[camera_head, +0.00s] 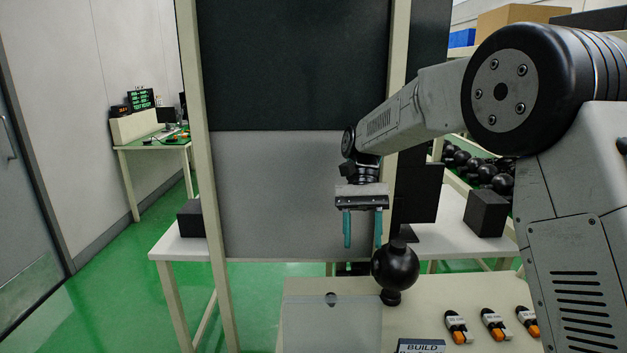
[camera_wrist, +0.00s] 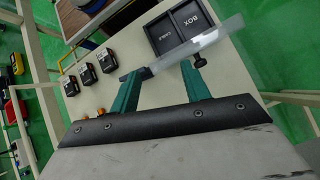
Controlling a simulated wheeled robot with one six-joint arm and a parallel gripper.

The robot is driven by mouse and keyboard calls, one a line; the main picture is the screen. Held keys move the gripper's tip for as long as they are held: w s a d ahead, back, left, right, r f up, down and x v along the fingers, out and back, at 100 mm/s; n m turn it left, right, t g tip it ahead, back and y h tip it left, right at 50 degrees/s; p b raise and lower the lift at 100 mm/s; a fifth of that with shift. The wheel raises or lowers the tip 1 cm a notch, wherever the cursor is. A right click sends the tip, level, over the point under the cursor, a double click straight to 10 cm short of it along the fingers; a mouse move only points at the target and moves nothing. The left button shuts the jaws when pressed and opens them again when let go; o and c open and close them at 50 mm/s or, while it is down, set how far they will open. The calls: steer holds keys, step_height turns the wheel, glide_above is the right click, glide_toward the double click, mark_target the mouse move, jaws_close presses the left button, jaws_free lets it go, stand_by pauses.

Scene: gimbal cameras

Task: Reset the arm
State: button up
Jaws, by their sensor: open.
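My gripper (camera_head: 362,243) hangs pointing down over the worktable, its two teal fingers apart and nothing visible between them. In the wrist view the gripper (camera_wrist: 163,80) also has its fingers spread. A black ball-shaped gimbal camera (camera_head: 395,266) stands on the table, just below and to the right of the fingers in the head view. My arm reaches in from the right, bent down at the wrist.
The worktable (camera_head: 450,300) carries several small black-and-orange devices (camera_head: 494,325) and a translucent panel (camera_head: 331,322). A black tray marked BOX (camera_wrist: 188,28) shows in the wrist view. A grey-black partition (camera_head: 290,190) stands behind. Green floor (camera_head: 110,290) is clear at left.

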steer(key=s+d+r+n+t, duration=0.1)
steer(key=s+d+r+t, duration=0.3)
steer(key=s, duration=0.4)
steer(key=s+d+r+n+t, duration=0.1)
steer(key=s+d+r, duration=0.3)
steer(key=s+d, duration=0.25)
steer(key=s+d+f+t, duration=0.2)
steer(key=s+d, duration=0.1)
steer(key=s, duration=0.5)
steer(key=s+d+f+n+t, duration=0.1)
steer(key=s+d+f+t, duration=0.1)
steer(key=s, duration=0.6)
steer(key=shift+s+d+f+n+t+h, duration=0.3)
steer(key=shift+s+d+f, duration=0.1)
steer(key=shift+f, duration=0.2)
steer(key=shift+c, duration=1.2)
